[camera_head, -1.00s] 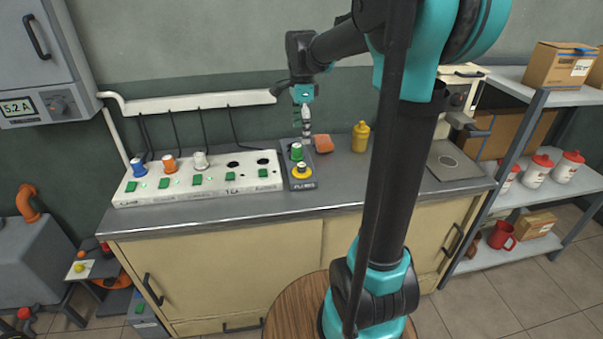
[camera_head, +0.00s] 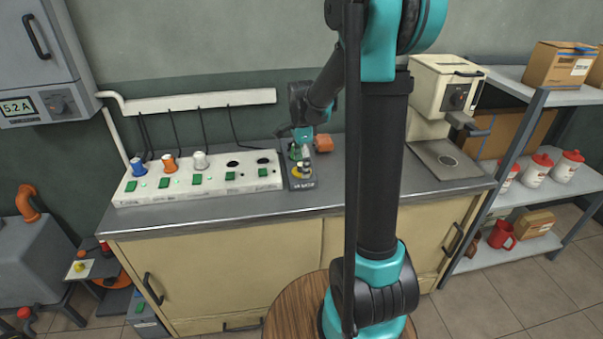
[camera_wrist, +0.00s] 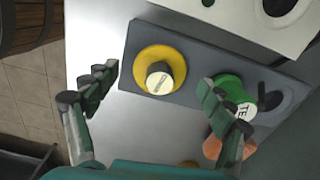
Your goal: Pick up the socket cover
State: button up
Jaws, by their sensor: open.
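A yellow round piece with a pale-topped knob, which I take for the socket cover (camera_wrist: 144,58), sits on a dark grey plate (camera_wrist: 190,42) in the wrist view. In the head view the yellow piece (camera_head: 304,170) is partly covered by my gripper (camera_head: 304,157). My gripper (camera_wrist: 158,86) is open, its fingers on either side of the yellow piece, with nothing held. Whether the fingers touch the yellow piece, I cannot tell.
A white switch panel (camera_head: 200,197) with blue, orange and white plugs stands left of the plate. An orange-brown block (camera_head: 323,143) lies just behind. A cream machine (camera_head: 437,92) stands at the counter's right. The counter front (camera_head: 240,210) is clear.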

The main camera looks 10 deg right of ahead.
jog(key=shift+f, duration=0.25)
jog(key=shift+c, duration=0.3)
jog(key=c, duration=1.1)
